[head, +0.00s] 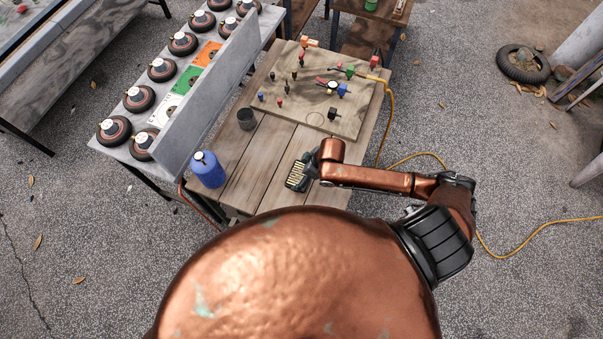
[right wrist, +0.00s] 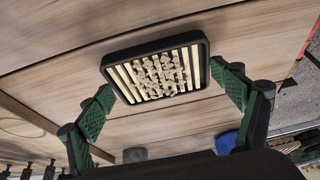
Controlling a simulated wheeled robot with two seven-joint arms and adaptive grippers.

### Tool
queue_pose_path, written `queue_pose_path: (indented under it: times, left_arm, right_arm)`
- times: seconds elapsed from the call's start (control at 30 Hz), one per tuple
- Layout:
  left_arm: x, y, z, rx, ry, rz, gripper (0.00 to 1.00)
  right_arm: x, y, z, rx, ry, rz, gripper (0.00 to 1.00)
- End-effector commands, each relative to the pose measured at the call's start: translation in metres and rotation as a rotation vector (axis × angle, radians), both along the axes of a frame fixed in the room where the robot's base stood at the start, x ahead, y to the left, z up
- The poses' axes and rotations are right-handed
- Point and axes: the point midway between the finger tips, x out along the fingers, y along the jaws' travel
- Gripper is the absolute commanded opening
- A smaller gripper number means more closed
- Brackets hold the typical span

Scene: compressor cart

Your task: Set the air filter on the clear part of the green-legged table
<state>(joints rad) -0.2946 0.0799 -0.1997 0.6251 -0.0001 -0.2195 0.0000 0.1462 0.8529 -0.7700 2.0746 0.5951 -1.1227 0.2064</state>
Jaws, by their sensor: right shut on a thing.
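The air filter (head: 295,178) is a dark-framed block with pale yellow ribs and dirt on its face. It also shows in the right wrist view (right wrist: 155,74), between the green fingers of my right gripper (head: 305,166). That gripper is shut on it, over the near part of the wooden table (head: 262,165). I cannot tell whether the filter touches the planks. The table's legs are mostly hidden, so their colour is hard to make out. My left gripper is not in view.
A blue canister (head: 207,170) stands at the table's left edge, with a dark cup (head: 246,119) behind it. A board with valves and fittings (head: 345,115) fills the far part. A yellow hose (head: 388,120) runs off to the right. Bare planks lie left of the filter.

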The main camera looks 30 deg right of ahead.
Motion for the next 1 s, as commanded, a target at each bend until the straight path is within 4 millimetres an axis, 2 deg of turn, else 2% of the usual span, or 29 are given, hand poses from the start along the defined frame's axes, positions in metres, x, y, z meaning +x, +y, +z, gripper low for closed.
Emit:
queue_pose_path:
  times: [0.07, 0.1, 0.27, 0.53, 0.67, 0.77, 1.0]
  left_arm:
    - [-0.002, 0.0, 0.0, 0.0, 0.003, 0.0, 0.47]
    - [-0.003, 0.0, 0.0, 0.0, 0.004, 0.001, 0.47]
    - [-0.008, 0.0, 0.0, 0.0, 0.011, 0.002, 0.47]
    - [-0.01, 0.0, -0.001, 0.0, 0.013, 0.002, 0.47]
    - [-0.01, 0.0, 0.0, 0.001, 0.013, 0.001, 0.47]
    - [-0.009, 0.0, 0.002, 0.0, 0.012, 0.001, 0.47]
    - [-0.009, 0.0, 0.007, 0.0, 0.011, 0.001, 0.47]
  right_arm:
    - [0.0, 0.0, -0.001, 0.001, -0.001, 0.0, 0.56]
    - [0.0, 0.0, -0.001, 0.0, 0.0, 0.0, 0.89]
    - [0.0, 0.0, -0.001, 0.0, 0.0, 0.0, 1.0]
    - [0.0, 0.0, -0.001, 0.0, 0.0, 0.0, 1.0]
    - [-0.001, -0.001, 0.005, -0.001, -0.001, 0.0, 1.0]
    - [-0.005, -0.005, 0.018, -0.001, -0.001, 0.0, 1.0]
    - [-0.019, -0.018, 0.065, -0.002, -0.001, 0.0, 1.0]
